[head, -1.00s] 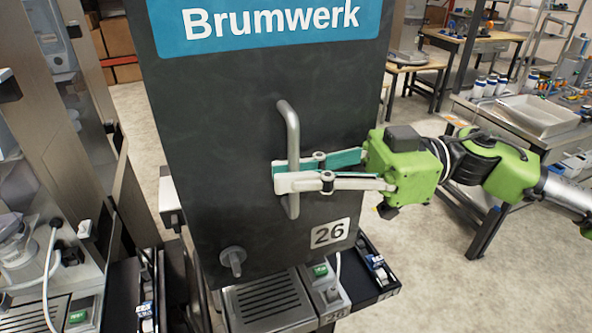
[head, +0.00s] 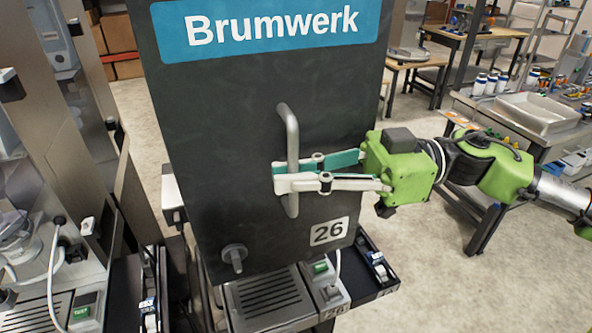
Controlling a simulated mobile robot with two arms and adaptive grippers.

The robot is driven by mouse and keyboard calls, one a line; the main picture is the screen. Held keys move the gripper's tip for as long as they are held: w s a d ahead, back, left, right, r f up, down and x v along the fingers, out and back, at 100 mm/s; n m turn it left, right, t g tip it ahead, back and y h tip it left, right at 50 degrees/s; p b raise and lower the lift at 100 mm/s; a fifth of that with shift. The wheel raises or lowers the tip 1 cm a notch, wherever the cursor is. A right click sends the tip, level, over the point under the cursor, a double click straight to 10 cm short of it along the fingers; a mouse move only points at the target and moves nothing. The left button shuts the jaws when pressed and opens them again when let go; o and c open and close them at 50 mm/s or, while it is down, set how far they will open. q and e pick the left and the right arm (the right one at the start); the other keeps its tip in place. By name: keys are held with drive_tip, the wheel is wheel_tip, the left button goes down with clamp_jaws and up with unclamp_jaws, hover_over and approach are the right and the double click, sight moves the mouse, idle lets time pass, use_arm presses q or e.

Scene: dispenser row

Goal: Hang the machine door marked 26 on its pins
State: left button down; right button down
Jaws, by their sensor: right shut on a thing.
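The machine door marked 26 (head: 220,130) is a dark grey panel with a blue Brumwerk sign (head: 262,25) at its top and a white 26 label (head: 329,231) at its lower right. It hangs upright in front of the machine, above a drip tray (head: 266,303). My right gripper (head: 285,180) comes in from the right and is shut on the door's grey vertical handle (head: 292,140). A grey knob (head: 234,257) sits at the door's lower left. The pins are hidden behind the door. My left gripper is not in view.
Another machine (head: 50,190) stands close on the left. A narrow dark side tray (head: 376,268) lies right of the drip tray. A bench with a grey tray (head: 535,112) and several bottles stands at the right. Floor between is clear.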

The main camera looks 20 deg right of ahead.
drive_tip(key=shift+w+r, duration=0.1)
drive_tip(key=shift+w, duration=0.05)
drive_tip(key=c, duration=2.1)
unclamp_jaws()
drive_tip(key=shift+d+f, duration=0.1)
drive_tip(key=shift+f, duration=0.15)
drive_tip(key=d, duration=0.4)
drive_tip(key=s+d, duration=0.1)
drive_tip(key=d, duration=0.7)
drive_tip(key=shift+s+r, duration=0.15)
drive_tip(key=shift+s, duration=0.25)
drive_tip(key=shift+a, duration=0.1)
